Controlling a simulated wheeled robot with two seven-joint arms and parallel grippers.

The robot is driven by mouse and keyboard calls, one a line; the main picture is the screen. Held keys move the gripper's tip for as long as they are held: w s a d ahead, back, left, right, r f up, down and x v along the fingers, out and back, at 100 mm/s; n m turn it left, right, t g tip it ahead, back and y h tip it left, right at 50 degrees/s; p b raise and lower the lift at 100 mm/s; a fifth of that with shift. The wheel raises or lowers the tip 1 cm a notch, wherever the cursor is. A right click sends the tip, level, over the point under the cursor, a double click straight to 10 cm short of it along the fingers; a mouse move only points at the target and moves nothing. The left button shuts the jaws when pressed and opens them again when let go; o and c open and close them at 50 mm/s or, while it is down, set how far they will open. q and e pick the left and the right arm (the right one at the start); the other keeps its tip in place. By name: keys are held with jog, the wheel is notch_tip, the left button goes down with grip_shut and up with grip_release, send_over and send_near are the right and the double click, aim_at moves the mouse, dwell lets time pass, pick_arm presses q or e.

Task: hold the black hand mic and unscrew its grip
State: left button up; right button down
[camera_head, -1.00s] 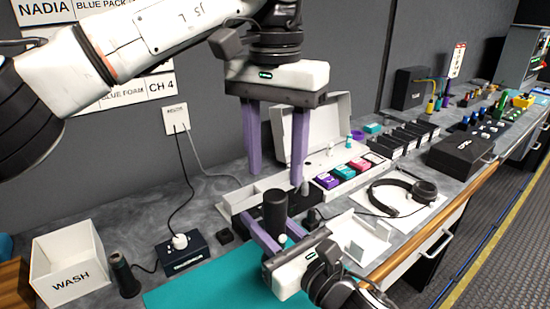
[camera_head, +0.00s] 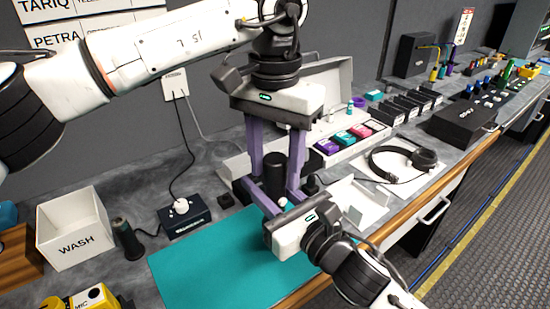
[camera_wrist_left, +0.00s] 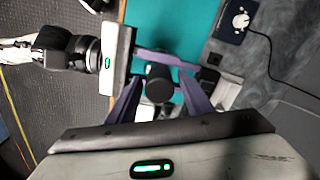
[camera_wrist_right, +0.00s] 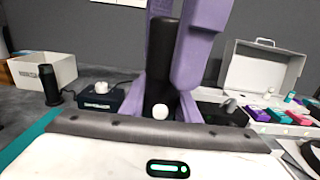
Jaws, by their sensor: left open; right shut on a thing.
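The black hand mic (camera_head: 273,168) stands upright above the bench, a dark cylinder; it also shows upright in the right wrist view (camera_wrist_right: 160,60) and end-on in the left wrist view (camera_wrist_left: 160,83). My right gripper (camera_head: 274,186) comes from the front, shut on its lower part. My left gripper (camera_head: 274,172) points down from above, open, its purple fingers on either side of the upper part with gaps in the left wrist view. A small white ball (camera_wrist_right: 160,111) shows in front of the mic. The mic's lower end is hidden.
A teal mat (camera_head: 210,268) lies below. A white WASH box (camera_head: 72,228), a dark cylinder with a cable (camera_head: 127,238) and a black box with a white knob (camera_head: 183,216) stand left. An open white case (camera_head: 335,85) and headphones (camera_head: 405,160) are right.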

pick_arm(q)
jog(key=c, duration=1.1)
jog(key=n, duration=0.4)
jog(key=shift+n, duration=0.4)
jog(key=n, duration=0.6)
jog(key=shift+a, duration=0.1)
jog(key=n, duration=0.4)
jog(key=shift+n, duration=0.3)
jog(key=n, duration=1)
jog(key=shift+r+n, duration=0.1)
jog(key=shift+n, duration=0.2)
jog(key=n, duration=1.4)
jog(key=shift+n, duration=0.4)
jog(key=n, duration=1.3)
jog(key=shift+r, duration=0.1)
